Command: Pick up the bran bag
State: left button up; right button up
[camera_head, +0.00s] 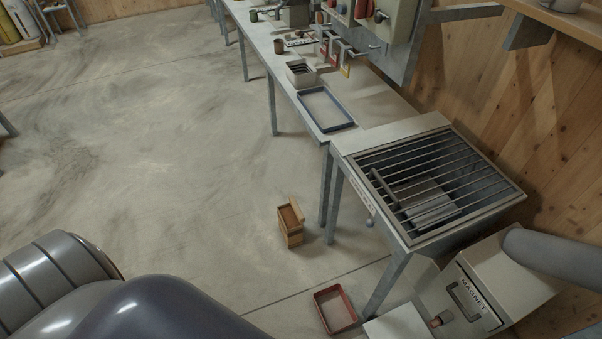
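No bag that I can clearly tell as the bran bag is in view. Several pale, yellow and green sack-like items (14,22) stand at the far top left, cut off by the picture edge. They are too small to read any label. Neither of my grippers is in view. Smooth grey rounded parts of my own body fill the lower left corner and hide the floor there.
A hopper with a barred grate (432,186) stands at right, beside a long bench (380,108) with a blue-rimmed tray (349,124). A wooden box (291,226) and red tray (335,309) lie on the floor. The floor (140,130) at left is clear.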

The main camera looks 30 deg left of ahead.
aim_at(291, 216)
jog(key=j+u, duration=0.1)
jog(key=u, duration=0.95)
